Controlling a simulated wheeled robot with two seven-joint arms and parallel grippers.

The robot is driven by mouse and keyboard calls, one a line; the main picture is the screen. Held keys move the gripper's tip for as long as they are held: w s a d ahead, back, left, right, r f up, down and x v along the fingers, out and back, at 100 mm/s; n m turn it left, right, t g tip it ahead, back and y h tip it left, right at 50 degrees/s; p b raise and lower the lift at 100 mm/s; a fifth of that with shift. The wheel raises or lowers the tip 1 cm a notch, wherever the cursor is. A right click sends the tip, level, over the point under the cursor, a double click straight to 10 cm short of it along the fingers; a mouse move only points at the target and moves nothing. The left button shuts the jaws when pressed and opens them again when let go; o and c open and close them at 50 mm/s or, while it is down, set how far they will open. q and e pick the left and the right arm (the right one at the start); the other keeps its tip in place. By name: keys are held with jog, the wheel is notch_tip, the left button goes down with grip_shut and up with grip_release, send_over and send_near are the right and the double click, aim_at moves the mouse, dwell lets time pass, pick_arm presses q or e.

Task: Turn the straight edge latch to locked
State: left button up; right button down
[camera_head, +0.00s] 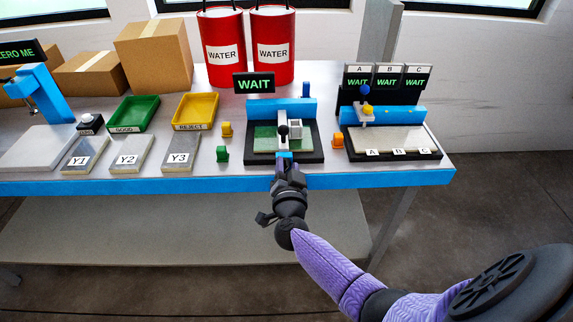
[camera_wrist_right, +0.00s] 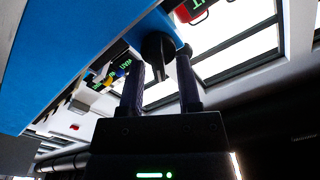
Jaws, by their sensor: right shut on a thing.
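The fixture with a green board sits on a black base (camera_head: 258,157) at the bench's front edge, under a sign reading WAIT (camera_head: 254,83). A small blue tab (camera_head: 284,155) sticks out at its front. My right gripper (camera_head: 287,168) reaches up to this tab from below the bench edge. The latch's turned position and any lock marking cannot be made out. My left gripper is not in view.
A black-knobbed lever (camera_head: 283,131) and a white block (camera_head: 295,128) stand on the fixture. A second station with A, B, C labels (camera_head: 395,139) is at right. The blue bench edge (camera_head: 220,184) is close to my gripper.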

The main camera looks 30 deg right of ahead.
jog(key=m, duration=0.4)
jog(key=shift+s+d+f+m, duration=0.1)
jog(key=shift+s+f+m, duration=0.05)
jog(key=shift+f+m, duration=0.15)
pick_arm(q)
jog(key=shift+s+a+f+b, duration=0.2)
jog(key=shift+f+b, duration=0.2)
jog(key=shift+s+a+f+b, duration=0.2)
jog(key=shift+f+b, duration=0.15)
jog(key=shift+b, duration=0.05)
pick_arm(e)
jog(key=m, duration=0.7)
jog(key=shift+d+f, duration=0.1)
jog(key=shift+f, duration=0.2)
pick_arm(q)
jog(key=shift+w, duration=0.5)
